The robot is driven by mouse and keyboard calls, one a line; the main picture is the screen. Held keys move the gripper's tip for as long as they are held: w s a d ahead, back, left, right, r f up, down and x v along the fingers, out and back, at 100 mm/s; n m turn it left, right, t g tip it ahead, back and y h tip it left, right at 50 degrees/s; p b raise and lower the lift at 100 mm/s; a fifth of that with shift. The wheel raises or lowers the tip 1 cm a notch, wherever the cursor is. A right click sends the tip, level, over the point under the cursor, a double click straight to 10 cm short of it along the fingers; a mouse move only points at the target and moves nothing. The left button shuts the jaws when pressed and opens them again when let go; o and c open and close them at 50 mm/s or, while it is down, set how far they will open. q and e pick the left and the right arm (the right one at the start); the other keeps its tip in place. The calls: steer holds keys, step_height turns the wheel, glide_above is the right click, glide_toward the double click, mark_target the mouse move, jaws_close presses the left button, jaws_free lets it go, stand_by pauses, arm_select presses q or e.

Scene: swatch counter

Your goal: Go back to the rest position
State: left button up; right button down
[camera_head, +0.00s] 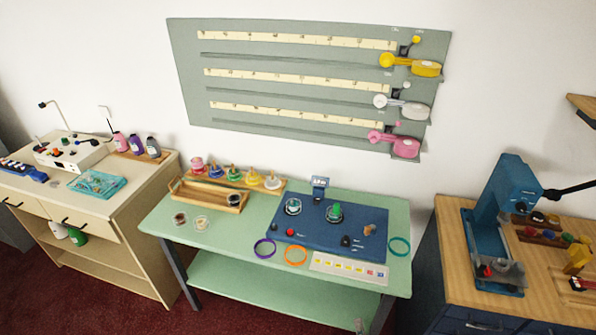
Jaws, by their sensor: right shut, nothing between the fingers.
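Only a small grey tip of my right gripper (359,325) shows, at the bottom edge of the picture, in front of the lower shelf of the green table. It is shut and holds nothing; the rest of it is out of the frame. My left gripper is not in view. The green table (160,222) stands in the middle, with a blue mat (322,246) on it. No thing is seen touching my right gripper.
On the table are a wooden tray (237,209), purple (264,248), orange (296,255) and teal (399,246) rings, and a labelled strip (349,269). A beige cabinet (130,215) stands left. A blue press (487,215) stands on the right bench (449,265). Red carpet (225,320) lies below.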

steer(key=s+a+f+n+g, duration=0.1)
steer(key=s+f+n+g, duration=0.5)
steer(key=f, duration=0.5)
steer(key=s+f+n+g, duration=0.35)
steer(key=s+f, duration=0.35)
steer(key=f, duration=0.5)
steer(key=s+d+f+n+g, duration=0.1)
steer(key=s+f+n+g, duration=0.2)
steer(key=s, duration=0.6)
steer(key=s+d+f+n+g+h, duration=0.1)
steer(key=s+d+f+n+g, duration=0.1)
steer(key=s+f, duration=0.5)
steer(key=s+n+g, duration=0.1)
steer(key=s+g, duration=0.1)
steer(key=shift+s+f+g, duration=0.3)
steer(key=shift+s+g, duration=0.05)
steer(key=shift+s, duration=0.05)
steer(key=shift+d, duration=0.1)
